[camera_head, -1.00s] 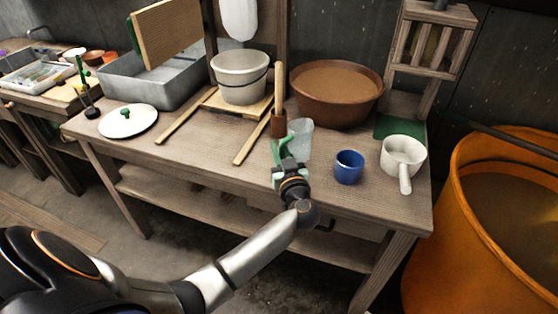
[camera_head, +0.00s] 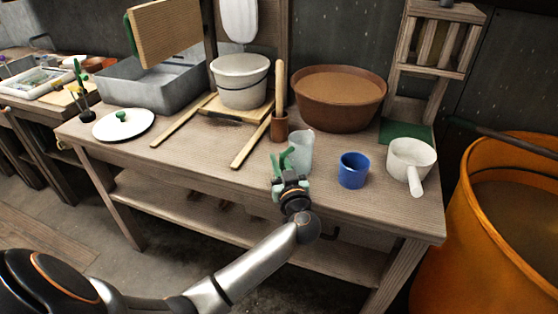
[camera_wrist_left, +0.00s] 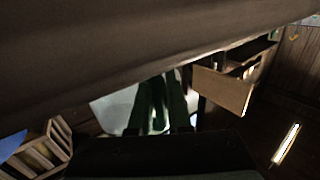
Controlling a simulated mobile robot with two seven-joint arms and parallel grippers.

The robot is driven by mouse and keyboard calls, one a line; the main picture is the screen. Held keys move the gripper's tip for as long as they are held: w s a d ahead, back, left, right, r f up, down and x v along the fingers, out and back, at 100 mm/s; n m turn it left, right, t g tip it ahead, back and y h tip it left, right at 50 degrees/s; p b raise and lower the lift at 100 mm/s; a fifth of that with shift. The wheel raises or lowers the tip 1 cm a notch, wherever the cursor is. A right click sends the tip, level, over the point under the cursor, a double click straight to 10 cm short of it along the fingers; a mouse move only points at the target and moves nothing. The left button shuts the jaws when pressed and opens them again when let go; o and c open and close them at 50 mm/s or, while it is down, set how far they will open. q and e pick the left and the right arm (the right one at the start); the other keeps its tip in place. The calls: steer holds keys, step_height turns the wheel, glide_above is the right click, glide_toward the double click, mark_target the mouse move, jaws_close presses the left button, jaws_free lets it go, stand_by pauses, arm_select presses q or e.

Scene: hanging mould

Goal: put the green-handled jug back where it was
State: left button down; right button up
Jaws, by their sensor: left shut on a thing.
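The green-handled jug (camera_head: 302,149) is a clear, pale cup near the front of the wooden table, left of the blue cup. My left gripper (camera_head: 287,170) is shut on its green handle, on the jug's near-left side. The gripper partly hides the handle. In the left wrist view the green handle (camera_wrist_left: 155,106) stands between the fingers, with the pale jug wall (camera_wrist_left: 113,112) beside it. I cannot tell whether the jug's base touches the table. My right gripper is not in view.
The blue cup (camera_head: 353,170) and a white dipper (camera_head: 411,160) stand to the right. A brown tub (camera_head: 340,112) is behind, and a wooden-handled tool (camera_head: 279,120) stands just behind-left of the jug. The table's front-left area (camera_head: 190,165) is clear.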

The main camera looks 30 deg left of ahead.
arm_select(q)
steer(key=c, duration=0.9)
jaws_free()
steer(key=shift+o, duration=0.2)
steer(key=p+v, duration=0.1)
steer(key=v, duration=1.1)
steer(key=shift+r, duration=0.1)
steer(key=shift+d, duration=0.1)
